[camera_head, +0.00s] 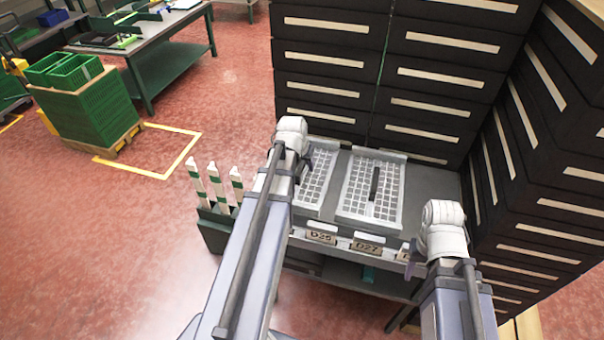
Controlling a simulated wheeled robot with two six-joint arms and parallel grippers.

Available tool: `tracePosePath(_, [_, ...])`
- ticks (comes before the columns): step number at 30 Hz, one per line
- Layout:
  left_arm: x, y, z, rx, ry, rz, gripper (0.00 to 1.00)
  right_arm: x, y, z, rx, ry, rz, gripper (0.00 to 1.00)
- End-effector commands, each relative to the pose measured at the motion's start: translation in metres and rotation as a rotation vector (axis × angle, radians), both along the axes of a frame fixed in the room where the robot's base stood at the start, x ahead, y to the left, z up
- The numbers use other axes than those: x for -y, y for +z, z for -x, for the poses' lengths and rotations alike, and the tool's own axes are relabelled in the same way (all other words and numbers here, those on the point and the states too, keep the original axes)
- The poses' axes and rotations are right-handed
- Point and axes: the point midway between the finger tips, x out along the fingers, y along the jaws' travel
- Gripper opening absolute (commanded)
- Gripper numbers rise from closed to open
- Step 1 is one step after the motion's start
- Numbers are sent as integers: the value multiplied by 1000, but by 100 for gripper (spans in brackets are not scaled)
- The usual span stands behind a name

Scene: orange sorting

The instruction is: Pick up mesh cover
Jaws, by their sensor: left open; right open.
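Two light grey mesh covers lie side by side on the grey workbench (433,182). The right mesh cover (356,190) shows almost whole, with a dark bar-shaped handle (374,184) upright in its middle. The left mesh cover (316,184) is partly hidden by my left arm. My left gripper (306,165) is open over the left cover's upper left part; its fingers are small and partly hidden, and I cannot tell whether they touch it. My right gripper (410,262) is open and empty at the bench's front edge, apart from both covers.
Label plates (367,247) line the bench front. Dark drawer cabinets (440,70) stand close behind and to the right. White-and-green posts (216,185) stand left of the bench. Green crates (75,72) sit far left. The red floor (130,235) between is clear.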

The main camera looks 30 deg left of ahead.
Motion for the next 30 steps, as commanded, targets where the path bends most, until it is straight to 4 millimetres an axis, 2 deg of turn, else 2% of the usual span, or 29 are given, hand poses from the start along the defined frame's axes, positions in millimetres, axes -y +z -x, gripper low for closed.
tracePosePath(21, [0,-5,0,0,0,0,57,0,-5,0,0,0,0,50])
tracePosePath(23, [0,-5,0,0,0,0,53,0,-5,0,0,0,0,50])
tracePosePath(30, [0,-5,0,0,0,0,26,0,-5,0,0,0,0,50])
